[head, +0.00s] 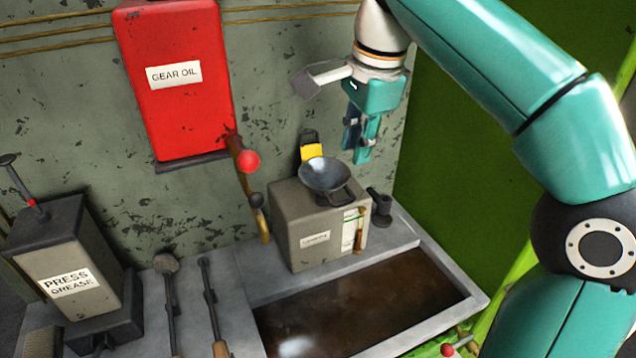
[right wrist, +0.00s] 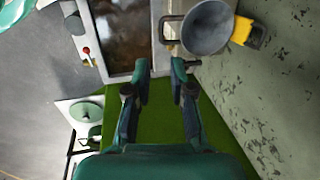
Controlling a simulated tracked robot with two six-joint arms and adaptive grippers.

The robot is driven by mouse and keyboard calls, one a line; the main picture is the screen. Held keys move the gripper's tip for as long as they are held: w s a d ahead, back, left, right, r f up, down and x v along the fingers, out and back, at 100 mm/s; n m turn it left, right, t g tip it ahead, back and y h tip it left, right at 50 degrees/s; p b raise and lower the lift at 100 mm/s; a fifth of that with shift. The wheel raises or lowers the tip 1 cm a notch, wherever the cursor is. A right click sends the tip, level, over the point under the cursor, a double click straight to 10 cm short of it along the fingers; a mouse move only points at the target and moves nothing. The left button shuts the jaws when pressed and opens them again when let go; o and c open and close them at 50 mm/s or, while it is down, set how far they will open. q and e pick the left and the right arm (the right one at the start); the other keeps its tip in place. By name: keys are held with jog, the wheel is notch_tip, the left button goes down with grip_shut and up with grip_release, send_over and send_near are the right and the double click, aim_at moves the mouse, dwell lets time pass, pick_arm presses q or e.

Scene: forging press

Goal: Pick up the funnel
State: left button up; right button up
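The funnel (head: 326,175) is a dark grey metal bowl shape with a handle loop at its front right. It sits on top of a grey labelled box (head: 300,238). It also shows in the right wrist view (right wrist: 208,28), near the top. My right gripper (head: 357,158) hangs above and to the right of the funnel in the head view, apart from it. In the right wrist view its two fingers (right wrist: 163,68) are spread with nothing between them, and the funnel lies beyond the right finger. My left gripper is not in view.
A yellow padlock-like object (head: 311,151) stands behind the funnel. A small dark pot (head: 379,203) stands right of the box. An oil-filled tray (head: 485,300) lies in front. A red gear oil tank (head: 175,110) hangs on the wall. A press grease box (head: 68,262) stands at left.

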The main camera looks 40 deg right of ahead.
jog(key=b, duration=0.2)
send_near(343, 202)
jog(key=x, duration=0.5)
jog(key=shift+x, duration=2.9)
jog(key=shift+d+r, duration=0.1)
grip_shut()
